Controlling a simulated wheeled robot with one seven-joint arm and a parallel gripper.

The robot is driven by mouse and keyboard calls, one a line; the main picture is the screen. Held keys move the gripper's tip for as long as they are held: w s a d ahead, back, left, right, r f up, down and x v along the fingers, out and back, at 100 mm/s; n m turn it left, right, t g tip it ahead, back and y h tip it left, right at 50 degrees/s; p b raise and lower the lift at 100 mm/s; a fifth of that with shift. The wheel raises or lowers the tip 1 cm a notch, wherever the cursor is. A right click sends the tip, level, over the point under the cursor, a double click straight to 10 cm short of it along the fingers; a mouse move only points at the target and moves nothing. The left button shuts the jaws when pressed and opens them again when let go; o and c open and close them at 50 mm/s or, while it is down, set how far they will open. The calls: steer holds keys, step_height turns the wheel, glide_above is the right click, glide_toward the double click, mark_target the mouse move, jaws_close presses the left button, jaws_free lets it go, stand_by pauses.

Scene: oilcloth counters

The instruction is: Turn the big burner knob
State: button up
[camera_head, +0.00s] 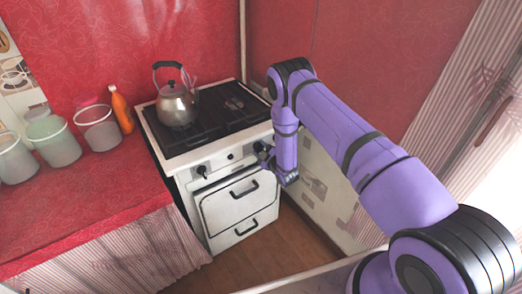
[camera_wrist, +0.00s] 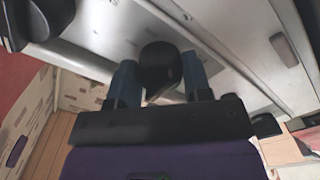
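The stove (camera_head: 213,163) stands against the red wall, with its control knobs along the white front panel. A black knob (camera_wrist: 160,66) sits between the two bluish fingers of my gripper (camera_wrist: 160,82) in the wrist view. The fingers flank it closely and it fills the gap between them. In the head view my gripper (camera_head: 268,160) is at the right end of the panel and partly hides the knob there. Another black knob (camera_head: 202,171) shows at the panel's left end, and a smaller one (camera_head: 230,156) near the middle.
A kettle (camera_head: 177,106) stands on the stove top. Below the panel are an oven door (camera_head: 233,200) and a drawer with black handles. Jars and an orange bottle (camera_head: 121,109) stand on the red counter (camera_head: 95,200) at left. A wall is close at right.

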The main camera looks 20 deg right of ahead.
steer(key=o, duration=0.4)
